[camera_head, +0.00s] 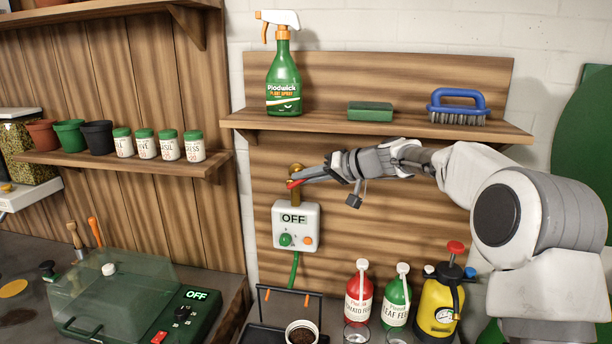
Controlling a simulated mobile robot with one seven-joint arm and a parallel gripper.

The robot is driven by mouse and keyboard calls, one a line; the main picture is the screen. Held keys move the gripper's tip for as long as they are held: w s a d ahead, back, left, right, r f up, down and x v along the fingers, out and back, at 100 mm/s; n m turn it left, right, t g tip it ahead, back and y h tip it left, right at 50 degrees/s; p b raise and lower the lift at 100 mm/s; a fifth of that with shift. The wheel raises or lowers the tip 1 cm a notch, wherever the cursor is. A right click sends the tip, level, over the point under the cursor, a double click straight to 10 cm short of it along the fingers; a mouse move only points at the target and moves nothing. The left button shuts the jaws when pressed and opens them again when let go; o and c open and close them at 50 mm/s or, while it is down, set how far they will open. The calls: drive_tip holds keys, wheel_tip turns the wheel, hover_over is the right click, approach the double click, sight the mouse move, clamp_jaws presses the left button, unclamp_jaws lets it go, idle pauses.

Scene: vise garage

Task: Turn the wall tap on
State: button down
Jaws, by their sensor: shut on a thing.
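The brass wall tap (296,168) is fixed to the wooden back panel below the shelf. Its red handle (293,184) shows at the tips of my gripper's fingers. My gripper (303,177) reaches in from the right and is shut on the red handle; the fingers hide part of the handle and the tap. A white control box (296,226) sits just below the tap. Its display reads OFF, and it has a green knob (286,240) and an orange button (308,240). A green hose (294,270) runs down from the box.
Above my gripper, the shelf (330,125) holds a green spray bottle (284,80), a green sponge (370,111) and a blue brush (458,105). Below stand red (358,293) and green (397,297) bottles and a yellow sprayer (437,308). A green-lidded machine (130,300) is at lower left.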

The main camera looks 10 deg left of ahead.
drive_tip(key=c, duration=0.9)
unclamp_jaws()
drive_tip(key=shift+o, duration=0.2)
drive_tip(key=shift+d, duration=0.1)
drive_tip(key=b+v, duration=0.1)
drive_tip(key=v, duration=0.6)
drive_tip(key=shift+s+d, duration=0.15)
